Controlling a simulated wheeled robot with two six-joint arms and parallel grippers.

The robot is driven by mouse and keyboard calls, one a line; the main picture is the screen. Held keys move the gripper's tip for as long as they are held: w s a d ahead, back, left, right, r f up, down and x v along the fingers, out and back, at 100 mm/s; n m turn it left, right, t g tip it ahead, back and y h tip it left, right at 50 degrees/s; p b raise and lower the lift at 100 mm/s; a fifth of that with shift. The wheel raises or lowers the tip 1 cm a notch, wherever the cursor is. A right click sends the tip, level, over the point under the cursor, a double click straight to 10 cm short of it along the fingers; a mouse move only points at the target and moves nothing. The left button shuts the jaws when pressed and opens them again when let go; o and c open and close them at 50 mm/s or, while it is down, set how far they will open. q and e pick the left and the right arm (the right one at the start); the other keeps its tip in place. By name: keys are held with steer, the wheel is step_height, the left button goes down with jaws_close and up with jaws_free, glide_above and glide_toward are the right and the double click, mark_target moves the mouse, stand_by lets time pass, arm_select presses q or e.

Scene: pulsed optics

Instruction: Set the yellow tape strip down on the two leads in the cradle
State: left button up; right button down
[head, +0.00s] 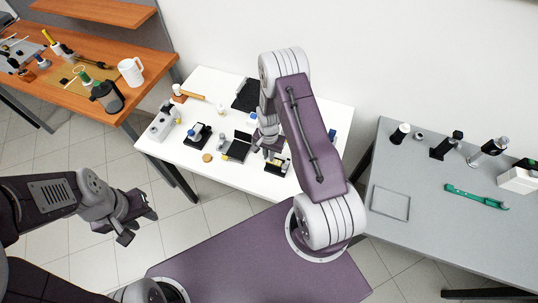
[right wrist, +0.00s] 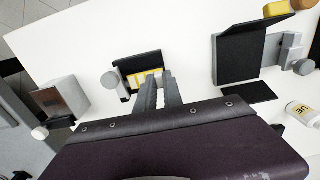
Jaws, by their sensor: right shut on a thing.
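A small black cradle (right wrist: 138,62) stands on the white table, with yellow (right wrist: 140,80) showing inside it beside my fingertips. In the head view the cradle (head: 276,164) is just below my right gripper (head: 268,148), partly hidden by it. My right gripper (right wrist: 163,78) is shut, its fingertips at the cradle's near side. The yellow tape strip seems to be between its tips, but it is too small to tell from the yellow in the cradle. The two leads cannot be made out. My left gripper (head: 138,225) is open and empty, off the table over the floor.
On the white table (head: 230,180) are a black open-lidded box (head: 237,149), a black-based device (head: 199,135), a grey block (head: 162,124) and a wooden-handled tool (head: 188,94). An orange bench (head: 100,118) is at left, a grey table (head: 440,225) at right.

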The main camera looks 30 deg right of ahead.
steer(key=shift+f, duration=0.35)
steer(key=c, duration=1.4)
jaws_free()
steer(key=shift+r, duration=0.1)
step_height(320, 180, up, 9)
steer(key=shift+b, duration=1)
